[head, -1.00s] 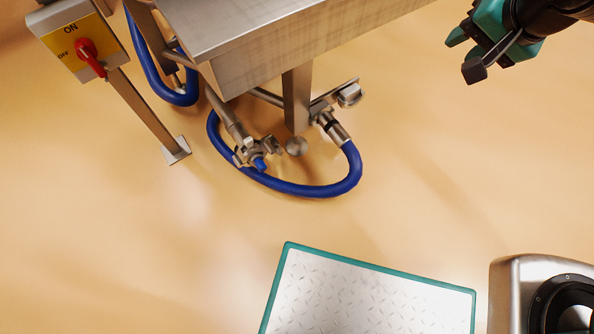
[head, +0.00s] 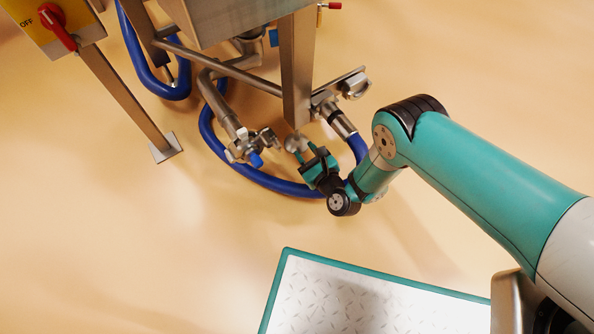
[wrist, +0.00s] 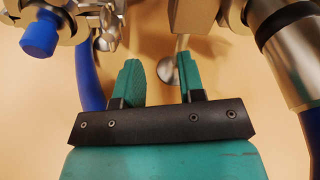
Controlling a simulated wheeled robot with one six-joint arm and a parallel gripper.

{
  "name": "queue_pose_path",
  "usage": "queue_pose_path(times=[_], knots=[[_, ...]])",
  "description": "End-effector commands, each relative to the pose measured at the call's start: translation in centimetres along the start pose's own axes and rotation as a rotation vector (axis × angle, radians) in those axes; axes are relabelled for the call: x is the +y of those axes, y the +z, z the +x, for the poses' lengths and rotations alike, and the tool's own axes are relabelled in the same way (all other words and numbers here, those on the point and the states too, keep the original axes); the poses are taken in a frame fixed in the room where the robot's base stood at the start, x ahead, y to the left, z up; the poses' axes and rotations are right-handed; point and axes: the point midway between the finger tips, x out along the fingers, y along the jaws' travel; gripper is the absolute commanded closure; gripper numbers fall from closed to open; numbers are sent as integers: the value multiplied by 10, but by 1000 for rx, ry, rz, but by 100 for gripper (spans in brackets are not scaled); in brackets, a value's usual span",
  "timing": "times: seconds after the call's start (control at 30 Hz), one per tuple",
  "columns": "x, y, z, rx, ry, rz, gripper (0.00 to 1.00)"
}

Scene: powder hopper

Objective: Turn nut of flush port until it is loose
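Steel pipework hangs under the hopper. In the head view, its left pipe end has a clamp fitting (head: 240,150) with a blue cap (head: 256,159); the cap also shows at the upper left of the wrist view (wrist: 40,35). To the right, a hose coupling (head: 340,122) joins the blue hose, with a steel knob-like part (head: 355,85) above it. I cannot tell for certain which part is the flush port's nut. My gripper (head: 317,160) is low, between the clamp fitting and the coupling. In the wrist view its fingers (wrist: 157,68) are apart, with nothing held between them.
The hopper's leg (head: 297,70) stands just behind my gripper, with a round foot (head: 296,143). The blue hose (head: 262,180) loops across the floor close by. A switch post (head: 125,100) stands left. A green-edged step plate (head: 278,290) lies in front. Open floor lies between.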

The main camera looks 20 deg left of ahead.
Motion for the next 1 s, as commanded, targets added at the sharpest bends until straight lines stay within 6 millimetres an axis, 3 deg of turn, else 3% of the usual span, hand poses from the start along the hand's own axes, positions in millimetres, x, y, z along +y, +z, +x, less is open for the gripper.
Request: queue_pose_path(times=[0.03, 0.07, 0.17, 0.3, 0.7, 1.0], knots=[[15, -38, -13, 3, 8, 75, 64], [22, -47, -15, -11, 10, 116, 64], [38, -56, -17, -64, 21, 206, 64], [46, -59, -10, -102, 29, 246, 64], [48, -38, 30, -129, 38, 241, 64], [57, 12, 48, -177, 49, 239, 64]])
